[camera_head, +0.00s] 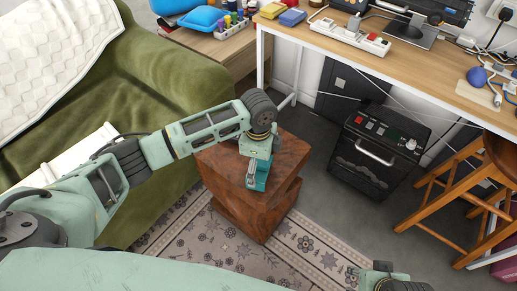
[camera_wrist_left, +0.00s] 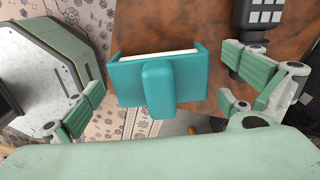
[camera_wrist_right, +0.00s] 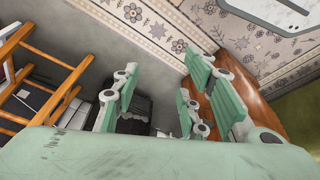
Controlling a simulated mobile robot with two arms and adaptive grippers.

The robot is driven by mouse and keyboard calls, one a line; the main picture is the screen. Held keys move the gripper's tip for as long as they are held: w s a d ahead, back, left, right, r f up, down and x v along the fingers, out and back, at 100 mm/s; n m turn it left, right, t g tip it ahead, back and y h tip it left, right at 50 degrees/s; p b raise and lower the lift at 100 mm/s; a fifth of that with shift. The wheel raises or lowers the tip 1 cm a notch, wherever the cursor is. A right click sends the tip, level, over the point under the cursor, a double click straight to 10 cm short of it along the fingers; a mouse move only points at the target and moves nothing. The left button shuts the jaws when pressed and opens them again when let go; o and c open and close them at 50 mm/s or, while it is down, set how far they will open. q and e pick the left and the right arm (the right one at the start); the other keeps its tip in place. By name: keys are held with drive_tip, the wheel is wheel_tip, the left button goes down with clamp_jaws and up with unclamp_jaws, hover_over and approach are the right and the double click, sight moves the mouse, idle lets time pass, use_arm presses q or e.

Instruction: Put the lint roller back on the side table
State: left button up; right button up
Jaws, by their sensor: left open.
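The lint roller (camera_wrist_left: 155,80) is teal with a white strip along its back edge; its stubby handle points toward the camera in the left wrist view. In the head view the teal roller (camera_head: 262,178) shows at the front of the brown wooden side table (camera_head: 262,205). My left gripper (camera_wrist_left: 160,95) is open, with its fingers on either side of the roller and gaps between; it reaches down over the table in the head view (camera_head: 256,172). I cannot tell whether the roller touches the tabletop. My right gripper (camera_wrist_right: 163,95) is open and empty, away from the table top.
A green sofa (camera_head: 165,75) stands left of the side table. A patterned rug (camera_head: 215,235) lies beneath. A black appliance (camera_head: 378,150), a wooden stool (camera_head: 450,200) and a cluttered desk (camera_head: 420,80) stand to the right. Grey floor is free between table and appliance.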

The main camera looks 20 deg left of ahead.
use_arm(q)
wheel_tip(320, 180, up, 8)
drive_tip(key=shift+r+p, duration=0.1)
drive_tip(key=shift+p, duration=0.8)
drive_tip(key=shift+r, duration=0.15)
use_arm(e)
wheel_tip(320, 180, down, 8)
drive_tip(key=shift+g, duration=0.3)
use_arm(q)
drive_tip(key=shift+s, duration=0.1)
use_arm(e)
drive_tip(key=shift+a+r, duration=0.1)
